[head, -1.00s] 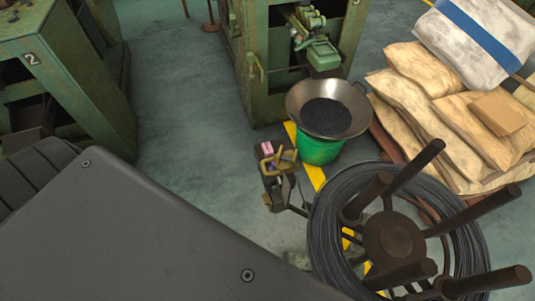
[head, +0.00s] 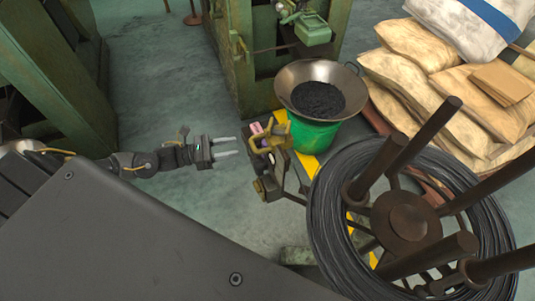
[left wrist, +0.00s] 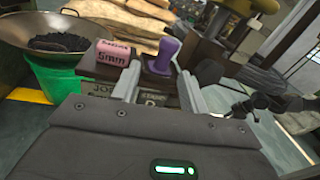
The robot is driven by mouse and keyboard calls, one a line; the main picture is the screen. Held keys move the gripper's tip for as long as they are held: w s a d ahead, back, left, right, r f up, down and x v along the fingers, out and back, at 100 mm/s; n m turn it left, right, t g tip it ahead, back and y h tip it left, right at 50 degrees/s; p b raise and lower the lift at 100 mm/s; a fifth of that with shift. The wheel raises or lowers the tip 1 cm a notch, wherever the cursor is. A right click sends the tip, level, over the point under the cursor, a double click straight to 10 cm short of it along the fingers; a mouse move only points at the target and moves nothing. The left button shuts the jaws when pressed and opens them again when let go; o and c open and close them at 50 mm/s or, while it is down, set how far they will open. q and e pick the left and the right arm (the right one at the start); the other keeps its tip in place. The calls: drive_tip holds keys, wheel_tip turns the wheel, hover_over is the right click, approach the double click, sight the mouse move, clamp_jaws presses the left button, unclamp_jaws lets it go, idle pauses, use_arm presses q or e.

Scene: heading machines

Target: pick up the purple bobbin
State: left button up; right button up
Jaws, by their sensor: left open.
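The purple bobbin (left wrist: 161,57) stands upright on a small dark stand (left wrist: 94,77) in the left wrist view. A pink block marked "5mm" (left wrist: 110,55) lies to its left on the same stand. In the head view the bobbin is mostly hidden behind a yellow bracket (head: 270,136); the pink block (head: 256,128) shows there. My left gripper (head: 236,146) is open and empty, just left of the stand, its fingers pointing at it. In the wrist view the bobbin appears between and beyond the two fingertips (left wrist: 158,75). My right gripper is not in view.
A green bucket (head: 313,136) carrying a wide metal pan (head: 287,80) of dark bits stands behind the stand. A large wire coil (head: 330,215) on a reel with upright arms is at right. Sacks (head: 410,50) are stacked back right. Open floor (head: 165,75) lies left.

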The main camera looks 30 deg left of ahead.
use_arm(q)
drive_tip(key=w+d+r+m+h, duration=0.1)
drive_tip(key=w+d+m, duration=0.1)
drive_tip(key=d, duration=0.3)
drive_tip(key=shift+w+d+r+p, duration=0.2)
drive_tip(key=shift+w+r+p, duration=0.1)
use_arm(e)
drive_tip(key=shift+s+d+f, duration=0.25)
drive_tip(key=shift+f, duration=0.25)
use_arm(q)
drive_tip(key=p+x, duration=0.1)
drive_tip(key=x, duration=0.4)
drive_tip(key=shift+a+f, duration=0.1)
drive_tip(key=shift+f, duration=0.05)
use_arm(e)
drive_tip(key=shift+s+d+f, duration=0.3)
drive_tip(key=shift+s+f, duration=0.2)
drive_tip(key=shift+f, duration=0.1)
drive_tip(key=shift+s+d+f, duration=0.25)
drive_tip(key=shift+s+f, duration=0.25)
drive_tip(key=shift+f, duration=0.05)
use_arm(q)
drive_tip(key=shift+c, duration=0.3)
drive_tip(key=c, duration=0.7)
